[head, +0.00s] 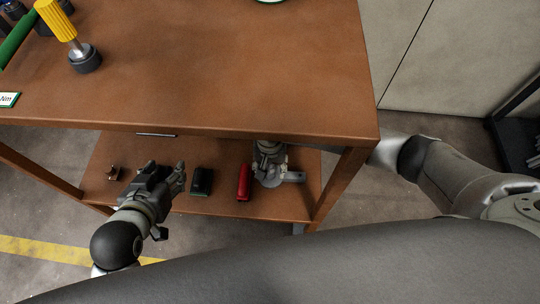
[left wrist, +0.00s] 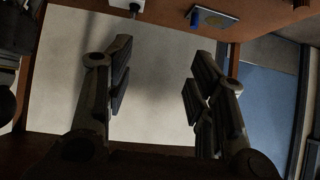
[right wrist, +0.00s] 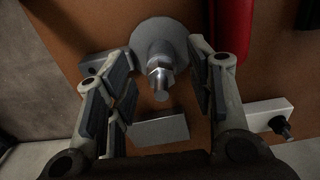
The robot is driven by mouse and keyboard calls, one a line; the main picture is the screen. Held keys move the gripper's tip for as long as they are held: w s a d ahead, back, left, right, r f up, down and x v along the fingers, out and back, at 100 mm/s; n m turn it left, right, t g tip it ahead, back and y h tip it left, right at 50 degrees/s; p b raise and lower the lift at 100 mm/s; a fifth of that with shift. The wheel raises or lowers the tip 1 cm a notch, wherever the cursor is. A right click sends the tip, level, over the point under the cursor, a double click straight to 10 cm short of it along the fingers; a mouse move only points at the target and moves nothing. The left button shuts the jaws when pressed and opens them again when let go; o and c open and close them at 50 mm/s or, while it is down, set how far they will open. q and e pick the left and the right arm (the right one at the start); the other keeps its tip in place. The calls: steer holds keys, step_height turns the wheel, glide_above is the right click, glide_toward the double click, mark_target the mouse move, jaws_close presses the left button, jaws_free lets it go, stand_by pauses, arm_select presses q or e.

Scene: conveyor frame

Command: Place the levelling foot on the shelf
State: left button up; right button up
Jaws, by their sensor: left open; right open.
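The levelling foot (right wrist: 158,45), a grey round base with a threaded stud and nut, shows in the right wrist view against the brown shelf (right wrist: 90,20). Its base appears to rest on the shelf with the stud towards the camera. My right gripper (right wrist: 162,88) is open, with its fingers on either side of the stud and apart from it. In the head view the right gripper (head: 268,158) is over the right end of the lower shelf (head: 225,208), partly hidden by the tabletop. My left gripper (head: 181,176) is open and empty above the shelf's left part.
A black item (head: 202,181) and a red item (head: 244,182) stand on the shelf, with a small brown item (head: 113,173) further left. A grey block (right wrist: 160,130) is near the foot. The tabletop (head: 230,60) overhangs the shelf. A table leg (head: 338,185) stands right.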

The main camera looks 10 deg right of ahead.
step_height(320, 180, up, 5)
steer(key=shift+f+p, duration=0.1)
steer(key=shift+p, duration=0.85)
steer(key=shift+r, duration=0.35)
arm_select(q)
steer(key=s+a+f+g, duration=0.1)
steer(key=s+f+g, duration=0.1)
steer(key=s, duration=0.3)
steer(key=s+a+f+g+y, duration=0.1)
steer(key=s+a+f+g, duration=0.1)
steer(key=s+f+g, duration=0.1)
steer(key=s+g, duration=0.1)
steer(key=s, duration=0.1)
steer(key=shift+s+a+y, duration=0.25)
steer(key=shift+s+y, duration=0.05)
steer(key=shift+s, duration=0.05)
